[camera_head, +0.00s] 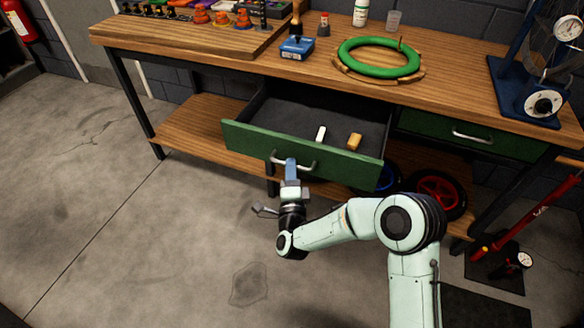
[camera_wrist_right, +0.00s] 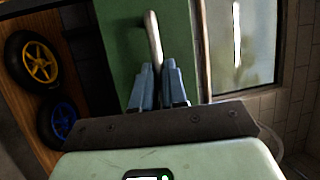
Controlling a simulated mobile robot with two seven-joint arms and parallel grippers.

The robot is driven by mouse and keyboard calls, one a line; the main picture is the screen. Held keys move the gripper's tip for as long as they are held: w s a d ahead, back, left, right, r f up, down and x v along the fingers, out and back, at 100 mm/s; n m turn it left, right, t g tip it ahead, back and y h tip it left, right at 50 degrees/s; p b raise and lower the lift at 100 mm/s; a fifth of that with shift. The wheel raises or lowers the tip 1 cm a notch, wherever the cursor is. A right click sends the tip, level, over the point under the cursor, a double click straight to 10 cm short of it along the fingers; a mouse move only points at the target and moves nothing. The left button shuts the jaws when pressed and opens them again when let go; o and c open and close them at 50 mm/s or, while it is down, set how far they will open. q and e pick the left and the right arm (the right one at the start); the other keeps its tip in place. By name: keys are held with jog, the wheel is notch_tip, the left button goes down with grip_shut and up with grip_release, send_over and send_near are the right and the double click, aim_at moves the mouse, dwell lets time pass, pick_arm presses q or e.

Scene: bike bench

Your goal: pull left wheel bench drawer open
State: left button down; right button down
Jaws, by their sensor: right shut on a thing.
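The left bench drawer (camera_head: 240,137) has a green front and stands pulled out from under the bench top. Its grey inside shows, with a white block (camera_head: 321,133) and a yellow-tan block (camera_head: 354,141) lying in it. My right gripper (camera_head: 291,163) is shut on the silver handle (camera_head: 309,168) of this drawer. In the right wrist view, the blue fingers (camera_wrist_right: 158,86) close around the handle bar (camera_wrist_right: 152,35) against the green front. My left gripper is not in view.
The right drawer (camera_head: 478,143) is closed. On the bench (camera_head: 222,58) a green ring (camera_head: 378,71) lies on a wooden stand, with a blue truing stand (camera_head: 528,80) to the right. Wheels (camera_head: 437,190) sit on the shelf below. A red pump (camera_head: 520,222) stands at right. The floor at left is clear.

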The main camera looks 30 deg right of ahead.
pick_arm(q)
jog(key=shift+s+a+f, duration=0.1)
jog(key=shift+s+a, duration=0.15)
pick_arm(e)
jog(key=shift+s+a, duration=0.35)
jog(key=c, duration=1.2)
grip_release()
jog(key=shift+o, duration=0.2)
